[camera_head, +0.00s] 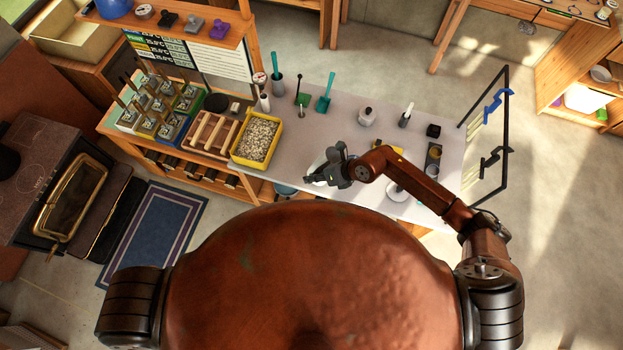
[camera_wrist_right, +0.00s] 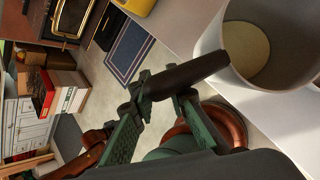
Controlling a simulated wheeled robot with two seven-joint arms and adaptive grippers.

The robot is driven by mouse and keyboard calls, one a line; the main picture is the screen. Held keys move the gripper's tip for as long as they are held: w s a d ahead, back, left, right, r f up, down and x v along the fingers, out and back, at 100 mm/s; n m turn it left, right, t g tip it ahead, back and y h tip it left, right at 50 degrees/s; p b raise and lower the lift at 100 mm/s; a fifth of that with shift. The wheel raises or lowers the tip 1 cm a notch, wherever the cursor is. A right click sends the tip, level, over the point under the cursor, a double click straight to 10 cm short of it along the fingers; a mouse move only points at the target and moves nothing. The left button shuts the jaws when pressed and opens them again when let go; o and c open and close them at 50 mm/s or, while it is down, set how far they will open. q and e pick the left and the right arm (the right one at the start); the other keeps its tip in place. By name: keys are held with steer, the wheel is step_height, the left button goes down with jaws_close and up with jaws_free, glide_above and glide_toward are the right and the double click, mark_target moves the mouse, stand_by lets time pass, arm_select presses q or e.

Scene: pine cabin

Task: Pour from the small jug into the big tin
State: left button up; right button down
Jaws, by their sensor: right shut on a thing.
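My right gripper (camera_head: 325,178) is above the near edge of the long pale bench. In the wrist view its green-padded fingers (camera_wrist_right: 160,98) are shut on a dark handle (camera_wrist_right: 190,75). The handle meets a pale grey, round, open vessel, which I take as the small jug (camera_wrist_right: 238,50). A cream-coloured round area shows inside it; I cannot tell whether this is contents or its bottom. In the head view the jug (camera_head: 317,163) is a pale shape partly hidden behind the gripper. I cannot pick out the big tin with certainty. My left gripper is out of view.
A yellow tray of pale pieces (camera_head: 234,153) and a wooden rack (camera_head: 197,133) stand left on the bench. A black frame (camera_head: 507,130) rises at the right end.

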mark_target(319, 173)
steer(key=shift+w+d+r+y+b, duration=0.2)
steer(key=shift+d+y+b, duration=0.25)
steer(key=shift+b, duration=0.8)
steer(key=shift+w+d+r+y+b, duration=0.1)
steer(key=shift+d+r+y+b, duration=0.35)
steer(key=shift+b, duration=0.75)
steer(key=shift+w+d+r+g+y+b, duration=0.1)
steer(key=shift+r+g+y+b, duration=0.25)
steer(key=shift+y+b, duration=0.2)
steer(key=shift+f, duration=0.35)
stand_by(0.6)
steer(key=shift+b, duration=0.65)
steer(key=shift+d+r+m+b, duration=0.1)
steer(key=shift+d+m+b, duration=0.05)
steer(key=shift+m+b, duration=0.2)
